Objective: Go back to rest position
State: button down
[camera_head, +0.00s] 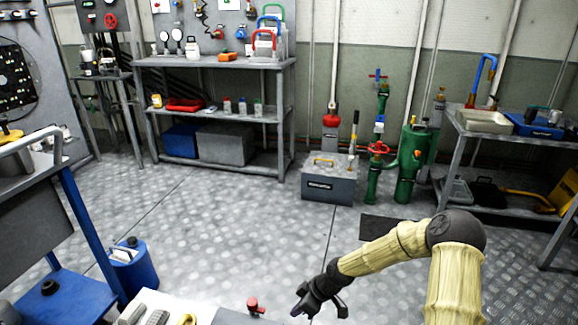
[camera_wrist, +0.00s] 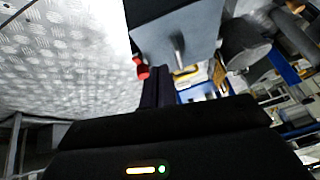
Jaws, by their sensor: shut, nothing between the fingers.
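My gripper (camera_head: 322,300) is at the bottom middle of the head view, at the end of my cream-covered arm, which reaches in from the lower right. It is shut and empty, held to the right of a red-handled fitting (camera_head: 255,306) on a grey block at the bottom edge. In the wrist view my gripper's dark body fills the lower part, and its fingers (camera_wrist: 157,88) point toward the grey block (camera_wrist: 180,35) with the red knob (camera_wrist: 142,71) beside it.
A blue jerrycan (camera_head: 134,267) stands on the floor left of the white work surface (camera_head: 160,302). A grey toolbox (camera_head: 328,183), green valve pipes (camera_head: 376,165) and a green cylinder (camera_head: 410,165) stand at the back. The metal floor (camera_head: 240,235) between is clear.

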jog(key=s+d+r+m+t+h+p, duration=0.1)
jog(key=s+d+r+m+h+p, duration=0.1)
jog(key=s+d+r+m, duration=0.5)
jog(key=s+d+r+m+h+p, duration=0.15)
jog(key=s+r, duration=0.35)
jog(key=r, duration=0.6)
jog(key=s+d+r+m+t+h+p, duration=0.1)
jog(key=s+d+r+m+h+p, duration=0.15)
jog(key=s+d+r+m, duration=0.35)
notch_tip(320, 180, up, 39)
jog(key=a+p, duration=0.2)
jog(key=p, duration=3.4)
jog(key=shift+s+r+n, duration=0.15)
jog(key=shift+s+n, duration=0.1)
jog(key=shift+n, duration=0.2)
